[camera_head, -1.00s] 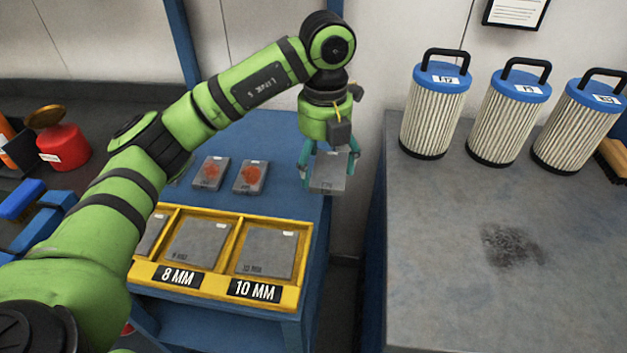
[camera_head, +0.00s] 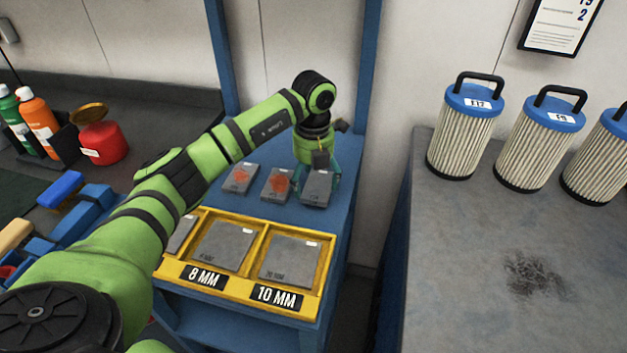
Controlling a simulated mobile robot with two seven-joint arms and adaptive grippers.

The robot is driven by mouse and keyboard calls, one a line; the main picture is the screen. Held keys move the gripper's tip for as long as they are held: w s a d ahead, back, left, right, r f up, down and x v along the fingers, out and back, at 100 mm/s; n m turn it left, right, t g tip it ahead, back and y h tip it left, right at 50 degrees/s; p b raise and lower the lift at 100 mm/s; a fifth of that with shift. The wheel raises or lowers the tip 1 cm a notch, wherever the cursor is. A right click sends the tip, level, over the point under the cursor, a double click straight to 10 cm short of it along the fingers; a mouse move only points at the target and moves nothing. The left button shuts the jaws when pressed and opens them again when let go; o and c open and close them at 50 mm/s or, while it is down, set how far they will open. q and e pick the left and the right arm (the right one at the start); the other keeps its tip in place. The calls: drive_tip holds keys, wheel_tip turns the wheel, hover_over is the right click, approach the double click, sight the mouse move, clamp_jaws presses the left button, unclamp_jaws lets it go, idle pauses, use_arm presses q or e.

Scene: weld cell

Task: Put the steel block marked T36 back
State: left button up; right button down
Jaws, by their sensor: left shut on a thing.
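My left gripper (camera_head: 318,180) is shut on a grey steel block (camera_head: 317,189) over the back right of the blue stand (camera_head: 342,215). I cannot read the mark on this block, nor tell whether it touches the stand. Two steel blocks with red-orange patches, one at the left (camera_head: 240,179) and one in the middle (camera_head: 276,185), lie to its left. In front is a yellow tray (camera_head: 326,282) with compartments labelled 8 MM and 10 MM; grey plates lie in the 8 MM one (camera_head: 226,246) and the 10 MM one (camera_head: 290,260). My right gripper is not in view.
A grey bench (camera_head: 455,270) at the right carries pleated filters with blue caps (camera_head: 465,130) and a dark smudge. A red can (camera_head: 102,143), bottles (camera_head: 40,120) and a blue vise (camera_head: 75,215) are at the left. A gap separates stand and bench.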

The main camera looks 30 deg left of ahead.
use_arm(q)
drive_tip(key=shift+f, duration=0.65)
drive_tip(key=shift+f, duration=0.1)
drive_tip(key=o, duration=1.6)
drive_tip(key=shift+f, duration=0.1)
